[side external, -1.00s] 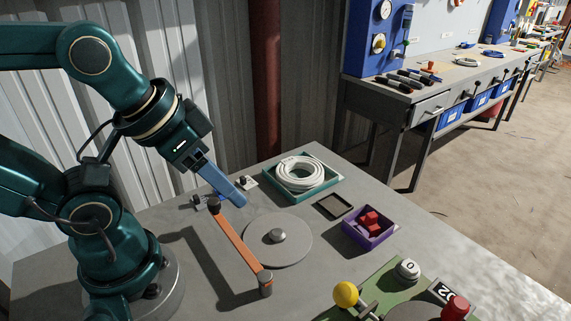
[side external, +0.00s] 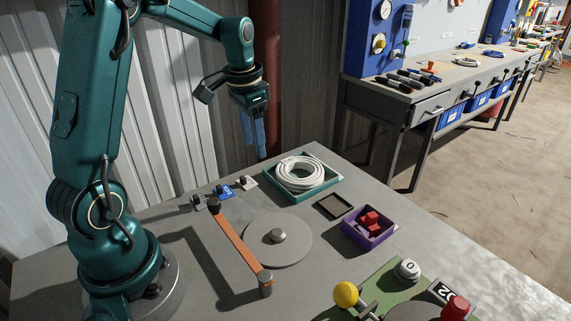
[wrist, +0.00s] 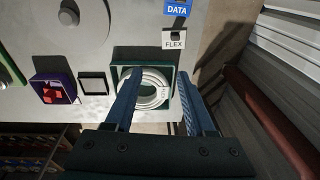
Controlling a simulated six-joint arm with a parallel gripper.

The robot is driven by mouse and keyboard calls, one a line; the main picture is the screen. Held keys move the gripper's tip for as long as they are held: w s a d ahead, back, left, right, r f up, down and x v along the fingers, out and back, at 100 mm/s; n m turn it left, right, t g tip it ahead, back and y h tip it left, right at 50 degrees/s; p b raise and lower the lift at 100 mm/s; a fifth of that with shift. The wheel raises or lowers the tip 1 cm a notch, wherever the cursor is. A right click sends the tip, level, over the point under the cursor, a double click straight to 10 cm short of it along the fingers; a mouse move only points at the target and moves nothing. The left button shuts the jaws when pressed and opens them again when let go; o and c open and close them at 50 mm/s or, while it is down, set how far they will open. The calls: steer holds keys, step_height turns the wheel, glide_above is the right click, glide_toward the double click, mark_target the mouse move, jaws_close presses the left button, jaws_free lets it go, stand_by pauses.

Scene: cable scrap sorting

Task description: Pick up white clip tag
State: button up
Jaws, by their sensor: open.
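A white clip tag (side external: 249,184) stands on the table's back edge, between a blue tag and the teal tray. In the wrist view the white tag (wrist: 173,43) reads FLEX and has a dark clip part on it. My gripper (side external: 256,153) points down, well above the table's back edge near the white tag. In the wrist view my gripper (wrist: 159,82) has its two blue fingers apart with nothing held. The white tag lies beyond the fingertips there, apart from them.
A blue DATA tag (side external: 226,191) is just left of the white one, with a grey tag (side external: 198,202) further left. The teal tray (side external: 329,186) holds a white cable coil. An orange bar (side external: 237,242), round plate (side external: 262,248) and purple bin (side external: 386,234) stand nearby.

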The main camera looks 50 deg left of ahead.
steer(key=n+g, duration=0.1)
glide_above(243, 177)
steer(key=shift+h, duration=0.4)
step_height(243, 177, down, 5)
steer(key=shift+f, duration=2.5)
jaws_close()
